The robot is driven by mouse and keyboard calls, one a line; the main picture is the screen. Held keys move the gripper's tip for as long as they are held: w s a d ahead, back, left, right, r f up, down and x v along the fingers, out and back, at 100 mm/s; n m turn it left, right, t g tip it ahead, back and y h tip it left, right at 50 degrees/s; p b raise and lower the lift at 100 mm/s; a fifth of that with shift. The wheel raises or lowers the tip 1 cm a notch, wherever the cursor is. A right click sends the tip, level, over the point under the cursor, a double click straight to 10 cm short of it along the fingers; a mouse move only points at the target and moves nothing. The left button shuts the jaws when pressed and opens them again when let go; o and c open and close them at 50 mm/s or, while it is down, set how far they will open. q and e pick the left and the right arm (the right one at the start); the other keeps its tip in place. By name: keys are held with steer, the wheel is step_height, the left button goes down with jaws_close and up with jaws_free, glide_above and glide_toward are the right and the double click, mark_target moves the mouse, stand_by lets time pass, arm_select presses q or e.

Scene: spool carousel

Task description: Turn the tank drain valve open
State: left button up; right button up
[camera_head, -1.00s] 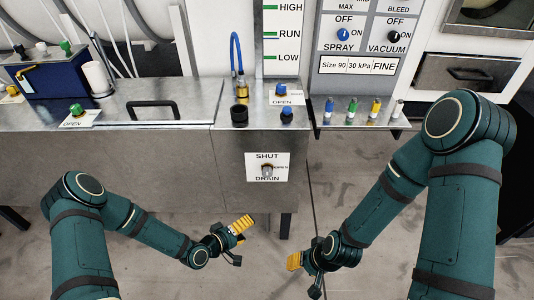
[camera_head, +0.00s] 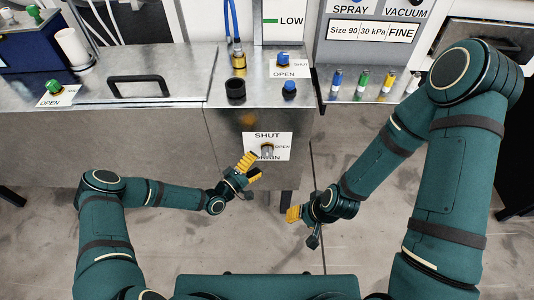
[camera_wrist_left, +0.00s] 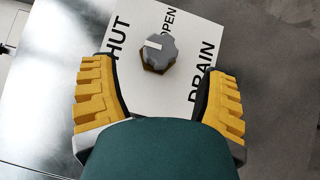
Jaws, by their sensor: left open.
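The drain valve is a grey knob (camera_head: 267,150) on a white plate (camera_head: 284,139) lettered SHUT, OPEN and DRAIN, on the front of the steel tank. In the left wrist view the knob (camera_wrist_left: 157,52) shows whole, and its white mark points toward SHUT. My left gripper (camera_head: 250,168) is open and empty, just in front of the plate, and covers part of the word DRAIN. In the left wrist view its yellow fingers (camera_wrist_left: 160,100) stand either side of the knob's line, apart from it. My right gripper (camera_head: 296,214) is low, right of the plate, away from the tank.
The tank top carries a black cup (camera_head: 235,89), a blue knob (camera_head: 289,89), another blue knob (camera_head: 283,59) and a green knob (camera_head: 54,87). A shelf with several coloured pegs (camera_head: 362,80) juts out at right. Floor in front is clear.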

mark_target(264, 156)
arm_select(q)
steer(key=x, duration=0.6)
steer(key=c, duration=1.2)
